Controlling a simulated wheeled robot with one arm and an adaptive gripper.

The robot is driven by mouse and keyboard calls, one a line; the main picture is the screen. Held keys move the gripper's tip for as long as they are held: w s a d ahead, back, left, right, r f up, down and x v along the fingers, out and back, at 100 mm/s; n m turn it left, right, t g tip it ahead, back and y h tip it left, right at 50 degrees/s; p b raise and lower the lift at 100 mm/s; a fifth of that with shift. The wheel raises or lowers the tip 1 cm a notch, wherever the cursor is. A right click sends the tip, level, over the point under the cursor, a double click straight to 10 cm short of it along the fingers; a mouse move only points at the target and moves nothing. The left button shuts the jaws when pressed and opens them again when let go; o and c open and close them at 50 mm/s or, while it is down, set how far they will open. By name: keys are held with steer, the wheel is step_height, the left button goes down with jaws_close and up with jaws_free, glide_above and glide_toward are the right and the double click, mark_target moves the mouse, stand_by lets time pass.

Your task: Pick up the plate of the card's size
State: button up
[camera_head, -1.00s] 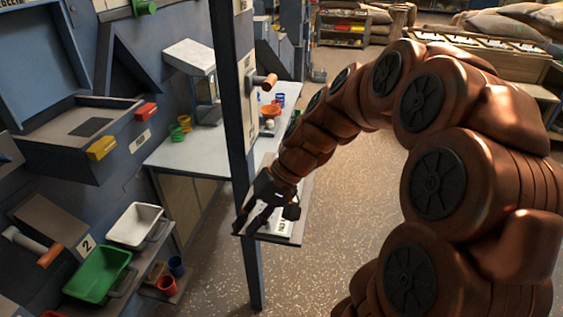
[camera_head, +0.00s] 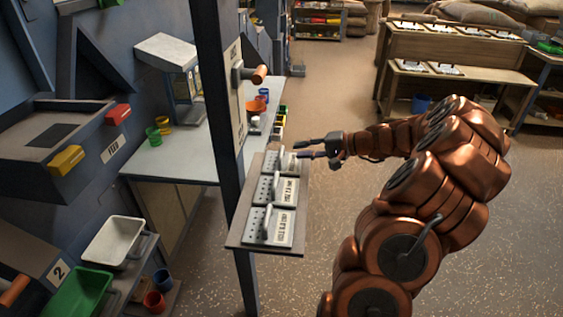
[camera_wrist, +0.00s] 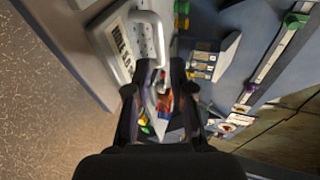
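Three grey perforated plates with upright handles and white labels lie in a row on a small shelf (camera_head: 236,240). They are the near plate (camera_head: 270,226), the middle plate (camera_head: 277,188) and the far plate (camera_head: 284,162). The labels are too small to read surely. My gripper (camera_head: 304,150) is open, with its fingers pointing left toward the far plate's handle. In the wrist view a plate (camera_wrist: 112,42) with a pale handle (camera_wrist: 147,17) lies just ahead of the open fingers. I cannot make out the card.
A dark post (camera_head: 216,110) stands left of the shelf, with a wooden-handled lever (camera_head: 255,74). A pale counter (camera_head: 180,152) with coloured cups lies behind. Green (camera_head: 80,293) and white (camera_head: 113,241) bins sit at lower left. The floor at right is open.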

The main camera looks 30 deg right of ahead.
mark_target(282, 151)
steer(key=shift+a+p+x, duration=0.2)
steer(key=shift+p+x, duration=0.55)
steer(key=shift+x, duration=2.8)
steer(key=shift+s, duration=0.15)
steer(key=shift+c, duration=0.3)
jaws_close()
